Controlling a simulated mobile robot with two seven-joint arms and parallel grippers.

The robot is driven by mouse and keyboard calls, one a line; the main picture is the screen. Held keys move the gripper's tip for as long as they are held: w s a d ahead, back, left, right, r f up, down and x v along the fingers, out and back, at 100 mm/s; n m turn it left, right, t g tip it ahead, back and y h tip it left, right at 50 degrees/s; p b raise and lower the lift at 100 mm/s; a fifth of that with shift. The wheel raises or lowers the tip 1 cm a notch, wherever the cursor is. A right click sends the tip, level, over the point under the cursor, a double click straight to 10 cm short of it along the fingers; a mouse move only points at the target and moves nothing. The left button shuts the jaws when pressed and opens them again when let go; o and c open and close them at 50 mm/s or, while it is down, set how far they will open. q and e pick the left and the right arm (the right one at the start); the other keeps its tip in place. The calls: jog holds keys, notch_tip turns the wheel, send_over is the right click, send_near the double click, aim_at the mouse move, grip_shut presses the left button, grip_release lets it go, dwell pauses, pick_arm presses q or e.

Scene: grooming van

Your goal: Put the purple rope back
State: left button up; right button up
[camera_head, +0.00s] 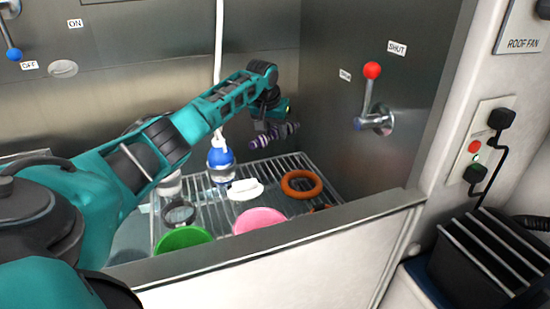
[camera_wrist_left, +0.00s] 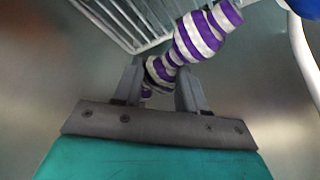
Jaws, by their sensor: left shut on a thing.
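The purple rope (camera_head: 275,136) is a thick piece with purple and white bands. My left gripper (camera_head: 268,114) is shut on it and holds it in the air above the back of the wire rack (camera_head: 289,165). In the left wrist view the rope (camera_wrist_left: 205,32) passes between the two fingers of the left gripper (camera_wrist_left: 160,88) and reaches up to the upper right. The rope's lower end is partly hidden behind the fingers. My right gripper is not in view.
On the rack are an orange ring (camera_head: 301,184), a white brush-like thing (camera_head: 245,189), a dark ring (camera_head: 179,213), a green dish (camera_head: 184,238), a pink dish (camera_head: 260,218) and a blue-topped bottle (camera_head: 220,160). A red-knobbed lever (camera_head: 371,88) juts from the right wall.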

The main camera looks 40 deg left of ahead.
pick_arm(q)
notch_tip(320, 180, down, 3)
notch_tip(320, 180, down, 5)
jog(key=shift+f+b, duration=0.1)
jog(key=shift+b, duration=0.5)
jog(key=shift+f, duration=0.15)
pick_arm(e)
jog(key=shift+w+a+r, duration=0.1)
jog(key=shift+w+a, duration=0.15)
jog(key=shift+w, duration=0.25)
pick_arm(q)
jog(key=shift+f, duration=0.1)
jog(key=o, duration=0.6)
jog(key=shift+f, duration=0.1)
jog(key=o, duration=0.5)
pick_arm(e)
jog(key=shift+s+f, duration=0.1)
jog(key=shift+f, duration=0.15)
